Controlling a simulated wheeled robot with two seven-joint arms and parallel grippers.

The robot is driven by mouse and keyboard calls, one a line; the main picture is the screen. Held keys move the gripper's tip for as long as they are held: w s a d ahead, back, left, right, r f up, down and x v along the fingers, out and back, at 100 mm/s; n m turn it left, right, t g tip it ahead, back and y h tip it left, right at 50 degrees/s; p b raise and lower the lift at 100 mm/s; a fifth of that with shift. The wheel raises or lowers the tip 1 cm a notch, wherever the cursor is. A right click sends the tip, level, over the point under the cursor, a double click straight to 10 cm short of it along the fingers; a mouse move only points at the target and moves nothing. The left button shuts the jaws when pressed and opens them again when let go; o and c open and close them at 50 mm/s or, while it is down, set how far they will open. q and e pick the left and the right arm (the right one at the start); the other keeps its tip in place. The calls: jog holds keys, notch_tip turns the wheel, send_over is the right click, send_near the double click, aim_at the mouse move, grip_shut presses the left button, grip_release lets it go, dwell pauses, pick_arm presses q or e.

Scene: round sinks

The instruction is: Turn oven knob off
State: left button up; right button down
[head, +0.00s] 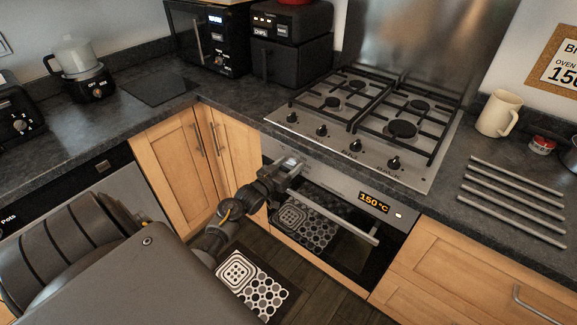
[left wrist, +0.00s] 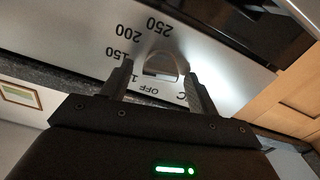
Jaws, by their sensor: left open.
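The oven knob (left wrist: 162,66) is a silvery dial on the oven's front panel, with OFF, 150, 200 and 250 printed around it, upside down in the left wrist view. My left gripper (left wrist: 159,72) is open, with one finger on each side of the knob; I cannot tell whether they touch it. In the head view my left gripper (head: 290,166) is at the left end of the oven panel and largely hides the knob. The oven display (head: 374,202) reads 150 °C. My right gripper is not in view.
The oven door handle (head: 345,218) runs just below the panel. A gas hob (head: 378,120) with several black knobs sits above it. A cream mug (head: 498,114) and metal rails (head: 515,195) are on the right counter. Wooden cupboards (head: 175,165) stand left of the oven.

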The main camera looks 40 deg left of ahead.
pick_arm(q)
jog(key=c, duration=1)
jog(key=n+p, duration=0.2)
jog(key=n, duration=0.1)
jog(key=shift+a+r, duration=0.1)
jog(key=shift+r, duration=0.05)
jog(key=n+p, duration=0.2)
jog(key=n, duration=0.2)
jog(key=shift+p, duration=0.4)
jog(key=n+p, duration=0.1)
jog(key=n, duration=0.1)
jog(key=n+p, duration=0.1)
jog(key=n, duration=0.2)
jog(key=shift+a+f, duration=0.1)
jog(key=shift+f, duration=0.1)
jog(key=shift+f+n+p, duration=0.15)
jog(key=shift+n+p, duration=0.65)
jog(key=shift+n, duration=1.1)
